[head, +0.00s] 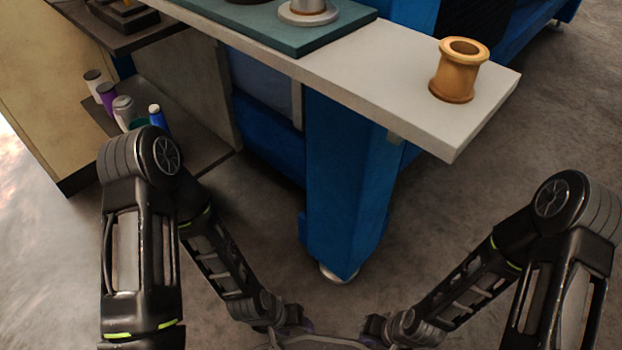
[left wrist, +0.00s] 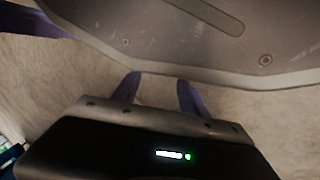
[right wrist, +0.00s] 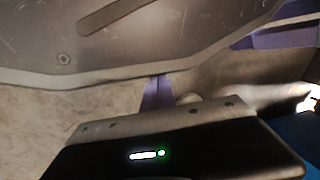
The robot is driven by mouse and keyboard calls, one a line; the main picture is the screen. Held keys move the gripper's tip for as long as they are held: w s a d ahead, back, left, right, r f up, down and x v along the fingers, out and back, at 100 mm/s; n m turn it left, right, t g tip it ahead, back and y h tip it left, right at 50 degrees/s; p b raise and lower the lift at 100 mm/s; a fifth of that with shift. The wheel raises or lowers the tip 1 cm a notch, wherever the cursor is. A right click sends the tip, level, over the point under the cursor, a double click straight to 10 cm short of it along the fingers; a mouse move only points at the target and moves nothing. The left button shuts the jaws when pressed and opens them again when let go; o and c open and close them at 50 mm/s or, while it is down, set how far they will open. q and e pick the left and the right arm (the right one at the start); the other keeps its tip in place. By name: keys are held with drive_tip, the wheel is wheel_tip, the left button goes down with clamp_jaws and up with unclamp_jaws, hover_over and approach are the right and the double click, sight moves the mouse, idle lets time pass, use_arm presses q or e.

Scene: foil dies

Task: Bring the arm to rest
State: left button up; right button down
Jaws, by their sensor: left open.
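Both of my arms are folded down in front of my body in the head view. The left gripper (head: 305,326) is low near the bottom middle, and its fingers barely show there. In the left wrist view, the left gripper (left wrist: 157,90) has its two purple fingers apart with nothing between them. The right gripper (head: 368,328) is also low at the bottom middle, to the right of the left one. In the right wrist view, the right gripper's fingers (right wrist: 158,92) are together, with nothing seen between them. Both grippers are apart from the bench.
A bench with a pale top (head: 370,82) and blue leg (head: 345,185) stands ahead. It holds a brass spool-shaped piece (head: 459,70) and a teal mat (head: 300,40). A low shelf (head: 205,140) at left carries several small containers. Floor (head: 450,190) is clear on the right.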

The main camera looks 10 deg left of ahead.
use_arm(q)
drive_tip(key=s+d+r+p, duration=0.1)
drive_tip(key=r+p, duration=1.6)
drive_tip(key=r, duration=0.1)
drive_tip(key=s+r+p, duration=0.2)
drive_tip(key=r+p, duration=1.5)
drive_tip(key=r, duration=0.1)
drive_tip(key=shift+d+g+h, duration=0.3)
drive_tip(key=shift+d+g, duration=0.05)
drive_tip(key=shift+g, duration=0.05)
use_arm(e)
drive_tip(key=s+a+r, duration=0.1)
drive_tip(key=r, duration=1.7)
drive_tip(key=s+r, duration=0.2)
drive_tip(key=r, duration=1.5)
drive_tip(key=shift+a+r+n+g+y, duration=0.3)
drive_tip(key=shift+a+r+g, duration=0.05)
drive_tip(key=shift+r+g, duration=0.05)
